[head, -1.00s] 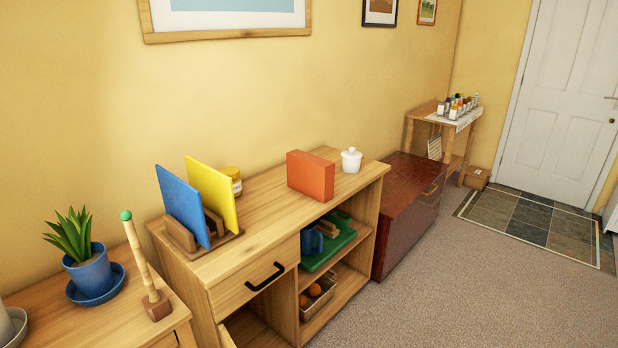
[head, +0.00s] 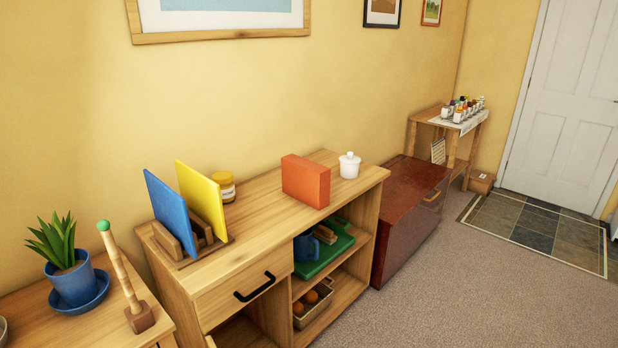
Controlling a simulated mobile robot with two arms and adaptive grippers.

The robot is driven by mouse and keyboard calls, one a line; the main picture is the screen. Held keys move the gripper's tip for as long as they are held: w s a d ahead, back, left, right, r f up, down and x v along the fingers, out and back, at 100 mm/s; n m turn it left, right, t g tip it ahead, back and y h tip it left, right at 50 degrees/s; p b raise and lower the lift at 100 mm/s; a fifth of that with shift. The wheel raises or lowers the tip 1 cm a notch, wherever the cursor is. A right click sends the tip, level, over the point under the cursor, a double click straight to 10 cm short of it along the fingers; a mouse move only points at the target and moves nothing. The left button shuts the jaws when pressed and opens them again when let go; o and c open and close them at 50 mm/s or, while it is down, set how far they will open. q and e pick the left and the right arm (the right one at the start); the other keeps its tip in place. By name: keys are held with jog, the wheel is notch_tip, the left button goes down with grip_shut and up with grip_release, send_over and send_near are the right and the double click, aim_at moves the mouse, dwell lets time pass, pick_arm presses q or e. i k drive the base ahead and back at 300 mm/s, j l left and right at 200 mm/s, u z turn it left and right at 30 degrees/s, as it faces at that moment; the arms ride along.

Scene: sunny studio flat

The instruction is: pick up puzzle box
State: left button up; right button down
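An orange-red box (head: 305,181), which looks like the puzzle box, stands upright on top of the wooden cabinet (head: 262,221). It sits toward the right part of the top, left of a white lidded jar (head: 349,166) and apart from it. Nothing covers its front. Neither of my grippers shows in the head view.
A blue board (head: 170,214) and a yellow board (head: 201,197) stand in a wooden rack on the cabinet's left. A yellow-lidded jar (head: 222,186) is behind. Shelves hold a green tray (head: 322,256) and a basket (head: 313,304). Carpet (head: 440,300) at the right is clear.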

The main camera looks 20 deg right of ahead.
aim_at(307, 180)
jog(key=i+l, duration=0.15)
jog(key=l, duration=0.25)
jog(key=i+l+u, duration=0.1)
jog(key=l, duration=0.25)
jog(key=i+l, duration=0.15)
jog(key=l, duration=0.25)
jog(key=i+l, duration=0.15)
jog(key=l, duration=0.25)
jog(key=i+l+u, duration=0.1)
jog(key=l, duration=0.25)
jog(key=i+l, duration=0.1)
jog(key=l, duration=0.3)
jog(key=u, duration=0.05)
